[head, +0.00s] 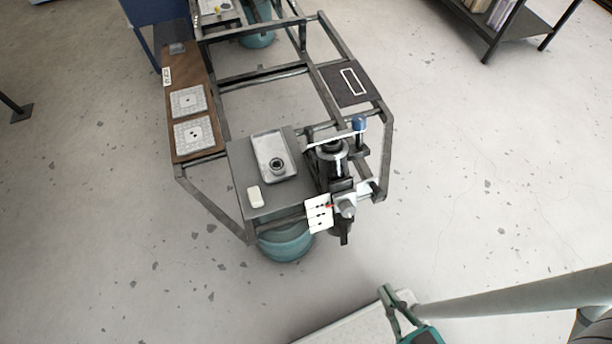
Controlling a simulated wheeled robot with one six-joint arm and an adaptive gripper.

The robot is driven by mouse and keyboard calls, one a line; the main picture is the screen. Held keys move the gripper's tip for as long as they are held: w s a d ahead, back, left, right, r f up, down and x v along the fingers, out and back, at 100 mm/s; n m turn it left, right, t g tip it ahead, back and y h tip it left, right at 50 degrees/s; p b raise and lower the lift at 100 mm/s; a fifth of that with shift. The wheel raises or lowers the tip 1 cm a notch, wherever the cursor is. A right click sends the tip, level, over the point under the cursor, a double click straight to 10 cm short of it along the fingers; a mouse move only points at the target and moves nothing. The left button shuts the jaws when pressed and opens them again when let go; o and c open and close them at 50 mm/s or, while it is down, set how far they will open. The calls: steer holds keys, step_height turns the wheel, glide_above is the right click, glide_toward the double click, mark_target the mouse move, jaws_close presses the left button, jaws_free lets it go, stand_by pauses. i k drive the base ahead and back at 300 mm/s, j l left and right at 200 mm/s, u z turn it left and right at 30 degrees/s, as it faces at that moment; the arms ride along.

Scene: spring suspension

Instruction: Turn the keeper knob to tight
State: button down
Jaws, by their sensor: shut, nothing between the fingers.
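A steel-framed spring suspension rig stands on the floor in the head view. On its front right corner, a grey knob (347,208) sits beside a white marked plate (318,213) with a small red pointer. This looks like the keeper knob, but the plate's markings are too small to read, so I cannot tell its setting. A blue-topped knob (359,124) stands behind it, by a dark upright cylinder (331,160). My gripper (386,292), with green fingers, is shut and empty at the bottom of the view, well in front of the rig and apart from it.
A grey plate (241,181) on the rig carries a metal tray (269,150) with a round part and a small white block (255,196). A wooden board (178,81) runs along the left. A dark shelf (540,36) stands back right. Floor on the right is clear.

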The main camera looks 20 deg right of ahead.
mark_target(358, 121)
steer(key=k+l+z, duration=0.15)
steer(key=k+z, duration=0.2)
steer(key=k+l+z, duration=0.35)
steer(key=j, duration=0.1)
